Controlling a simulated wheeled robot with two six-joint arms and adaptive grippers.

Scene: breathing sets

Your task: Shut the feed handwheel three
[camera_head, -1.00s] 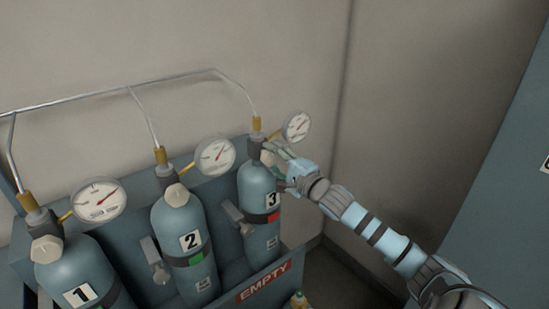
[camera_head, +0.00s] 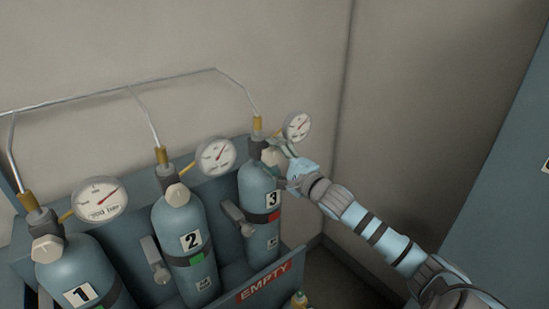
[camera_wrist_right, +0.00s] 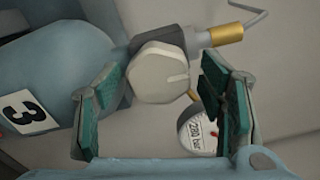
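Cylinder three (camera_head: 259,190) is a blue bottle with a "3" label, at the right end of the rack. Its feed handwheel (camera_head: 271,155) is a pale, faceted knob at the valve on its top. In the right wrist view the handwheel (camera_wrist_right: 158,74) faces the camera, with a light index mark on its face. My right gripper (camera_head: 276,153) is at this handwheel. In the wrist view its green-padded fingers (camera_wrist_right: 162,88) are open on either side of the knob, with a gap visible on both sides. My left gripper is not in view.
Cylinder two (camera_head: 178,225) and cylinder one (camera_head: 70,270) stand to the left, each with its own handwheel and gauge. Gauge three (camera_head: 297,126) sits close behind my right gripper. A metal pipe (camera_head: 100,96) runs above. The rack front carries an "EMPTY" sign (camera_head: 264,281).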

